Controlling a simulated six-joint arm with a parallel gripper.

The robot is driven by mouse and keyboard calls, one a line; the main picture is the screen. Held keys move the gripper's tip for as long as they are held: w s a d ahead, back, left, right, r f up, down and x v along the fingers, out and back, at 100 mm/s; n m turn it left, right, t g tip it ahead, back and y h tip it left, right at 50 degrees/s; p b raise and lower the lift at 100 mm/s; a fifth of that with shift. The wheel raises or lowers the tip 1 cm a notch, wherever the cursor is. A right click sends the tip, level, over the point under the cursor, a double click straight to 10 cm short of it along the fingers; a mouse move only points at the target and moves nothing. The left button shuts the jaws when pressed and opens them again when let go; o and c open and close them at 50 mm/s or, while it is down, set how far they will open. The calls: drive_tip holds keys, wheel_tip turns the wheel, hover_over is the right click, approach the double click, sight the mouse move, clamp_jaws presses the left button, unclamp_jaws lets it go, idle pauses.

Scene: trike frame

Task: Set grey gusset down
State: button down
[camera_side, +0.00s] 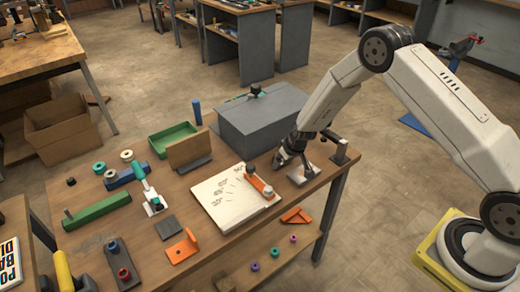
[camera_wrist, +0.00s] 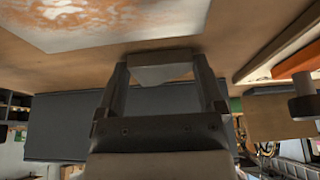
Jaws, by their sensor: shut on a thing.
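The grey gusset (camera_wrist: 160,68) shows in the wrist view as a small light grey wedge-shaped piece between the two dark fingertips. My gripper (camera_wrist: 162,75) is shut on it. In the side view my gripper (camera_side: 283,161) is low over the right part of the workbench (camera_side: 225,160), in front of the large grey box and beside a pale metal plate. The gusset is hard to make out there. I cannot tell whether it touches the bench top.
The grey box (camera_side: 262,120) stands behind my gripper. The pale plate (camera_side: 303,174) and a dark upright bracket (camera_side: 340,152) are to its right. A white board (camera_side: 232,200) with an orange bar (camera_side: 260,184) lies to its left.

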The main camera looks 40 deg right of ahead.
drive_tip(key=shift+r, duration=0.2)
drive_tip(key=shift+w+r, duration=0.1)
drive_tip(key=shift+r, duration=0.8)
drive_tip(key=s+r, duration=0.1)
drive_tip(key=r, duration=0.1)
drive_tip(key=s+r, duration=0.3)
drive_tip(key=r, duration=0.1)
drive_tip(key=shift+s+a+r, duration=0.1)
drive_tip(key=shift+s+r, duration=0.2)
drive_tip(key=shift+s, duration=0.1)
drive_tip(key=s+r, duration=0.4)
drive_tip(key=s, duration=0.5)
drive_tip(key=shift+a, duration=0.25)
drive_tip(key=shift+s+r, duration=0.1)
drive_tip(key=shift+s, duration=0.05)
drive_tip(key=shift+a+r, duration=0.2)
